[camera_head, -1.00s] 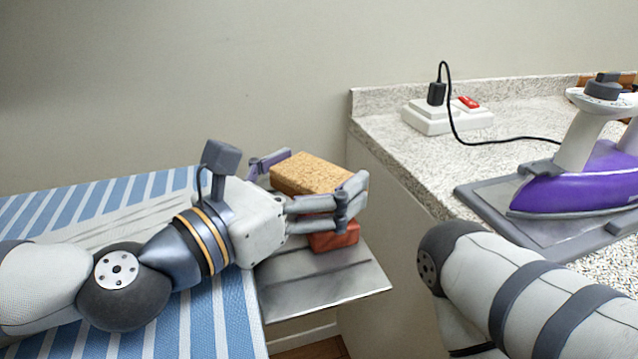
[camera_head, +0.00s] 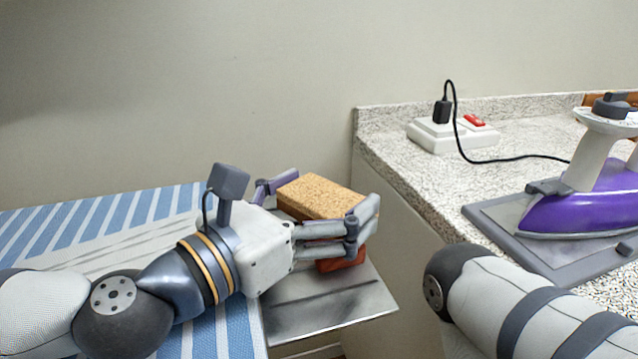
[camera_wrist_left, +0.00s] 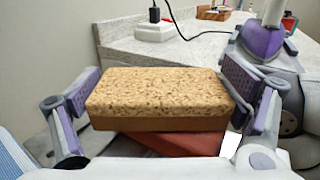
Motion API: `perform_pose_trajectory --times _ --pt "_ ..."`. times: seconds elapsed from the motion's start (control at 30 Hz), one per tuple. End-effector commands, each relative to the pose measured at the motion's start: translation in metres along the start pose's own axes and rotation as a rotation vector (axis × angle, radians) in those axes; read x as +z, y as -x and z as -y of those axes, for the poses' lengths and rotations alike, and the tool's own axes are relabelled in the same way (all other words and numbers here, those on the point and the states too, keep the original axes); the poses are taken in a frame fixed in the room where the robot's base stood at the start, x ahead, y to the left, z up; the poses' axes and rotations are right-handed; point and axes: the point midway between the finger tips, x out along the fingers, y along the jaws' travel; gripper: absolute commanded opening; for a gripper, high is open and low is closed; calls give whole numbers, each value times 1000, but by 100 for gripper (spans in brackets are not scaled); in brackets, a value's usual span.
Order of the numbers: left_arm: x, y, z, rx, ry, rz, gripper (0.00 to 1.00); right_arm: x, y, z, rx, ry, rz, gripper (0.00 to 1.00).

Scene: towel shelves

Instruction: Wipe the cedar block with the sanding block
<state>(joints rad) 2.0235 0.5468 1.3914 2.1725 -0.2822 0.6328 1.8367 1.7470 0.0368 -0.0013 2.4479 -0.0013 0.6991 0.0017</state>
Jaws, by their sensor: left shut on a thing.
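The sanding block (camera_head: 325,192), with a speckled cork top, is in the grip of my left gripper (camera_head: 321,205), between its fingers. In the left wrist view the sanding block (camera_wrist_left: 160,92) spans the space between the two purple-padded fingers (camera_wrist_left: 162,98). The reddish cedar block (camera_head: 342,262) lies directly under it on a grey metal plate (camera_head: 335,303), mostly hidden by the fingers and sanding block. In the left wrist view the cedar block (camera_wrist_left: 180,143) sits turned at an angle below it. I cannot tell whether the two blocks touch. My right gripper is out of view.
A blue-striped ironing board (camera_head: 205,335) lies under my left arm. A speckled counter (camera_head: 400,165) at the right holds a purple iron (camera_head: 585,205) on a grey rest and a white socket box (camera_head: 455,137) with a black cord. My right arm crosses the lower right.

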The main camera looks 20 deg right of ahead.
Motion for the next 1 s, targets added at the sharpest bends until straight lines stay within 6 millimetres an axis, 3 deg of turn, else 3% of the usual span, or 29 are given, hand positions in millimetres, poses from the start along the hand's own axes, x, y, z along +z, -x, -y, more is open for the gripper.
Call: perform_pose_trajectory --times 0.6,1.0 --pt "1 26 46 -3 2 -3 65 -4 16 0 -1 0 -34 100" --pt "5 28 48 -1 0 0 65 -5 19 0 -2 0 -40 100"
